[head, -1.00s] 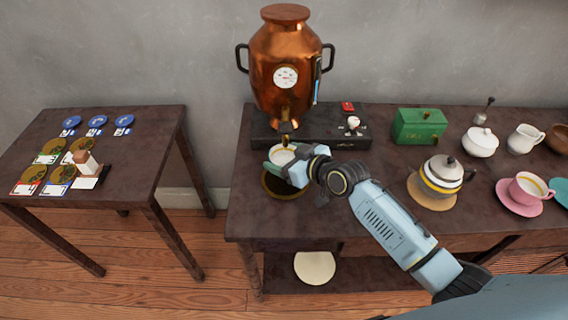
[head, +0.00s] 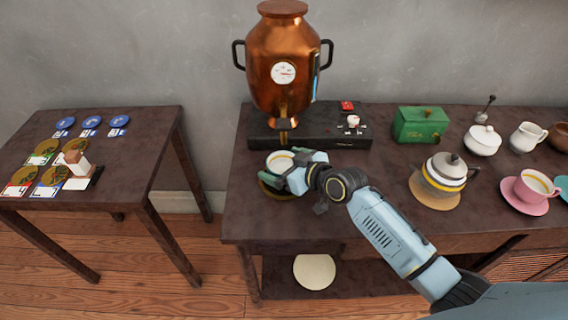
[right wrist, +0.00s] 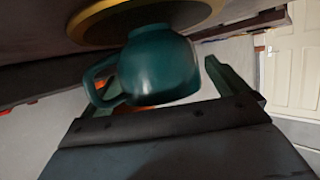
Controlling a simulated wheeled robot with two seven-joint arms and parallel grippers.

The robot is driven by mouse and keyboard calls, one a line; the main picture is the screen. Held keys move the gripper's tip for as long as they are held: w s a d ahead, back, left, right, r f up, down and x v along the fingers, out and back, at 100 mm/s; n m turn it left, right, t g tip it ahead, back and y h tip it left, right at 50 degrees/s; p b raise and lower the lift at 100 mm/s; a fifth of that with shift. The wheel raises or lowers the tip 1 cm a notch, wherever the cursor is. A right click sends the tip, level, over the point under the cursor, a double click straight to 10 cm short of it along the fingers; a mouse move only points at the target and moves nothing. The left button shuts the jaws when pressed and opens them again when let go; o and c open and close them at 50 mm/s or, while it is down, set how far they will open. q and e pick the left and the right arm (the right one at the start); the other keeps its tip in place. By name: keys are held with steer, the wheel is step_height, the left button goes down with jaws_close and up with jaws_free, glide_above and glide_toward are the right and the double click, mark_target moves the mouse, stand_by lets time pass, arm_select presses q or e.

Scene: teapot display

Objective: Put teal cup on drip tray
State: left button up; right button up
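The teal cup (head: 279,161), with a pale inside, is upright at the drip tray below the urn's spout. Its teal side and handle show in the right wrist view (right wrist: 160,68), where its base meets the tray. The drip tray (head: 268,191) is a dark disc with a brass rim, largely hidden by cup and gripper; its yellow rim also shows in the right wrist view (right wrist: 92,20). My right gripper (head: 290,170) is at the cup's right side, fingers spread on either side of it. A gap shows between one finger and the cup. My left gripper is out of view.
The copper urn (head: 284,75) stands on a black base (head: 320,138) just behind the cup. A green box (head: 420,125), a striped teapot (head: 443,174) and a pink cup (head: 532,187) stand to the right. A side table (head: 120,145) with discs and cards is at left.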

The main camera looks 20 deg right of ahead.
steer(key=shift+r, duration=0.1)
steer(key=shift+s+d+r+p, duration=0.1)
steer(key=shift+s+r+p, duration=0.05)
steer(key=shift+p, duration=0.2)
steer(key=p+v, duration=0.2)
steer(key=shift+s+d+r, duration=0.1)
steer(key=shift+s+r, duration=0.15)
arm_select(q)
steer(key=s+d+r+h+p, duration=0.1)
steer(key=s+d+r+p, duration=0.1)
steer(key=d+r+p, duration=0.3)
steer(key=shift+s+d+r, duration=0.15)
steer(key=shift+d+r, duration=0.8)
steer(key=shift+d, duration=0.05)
arm_select(e)
steer(key=v, duration=0.9)
steer(key=shift+f, duration=0.2)
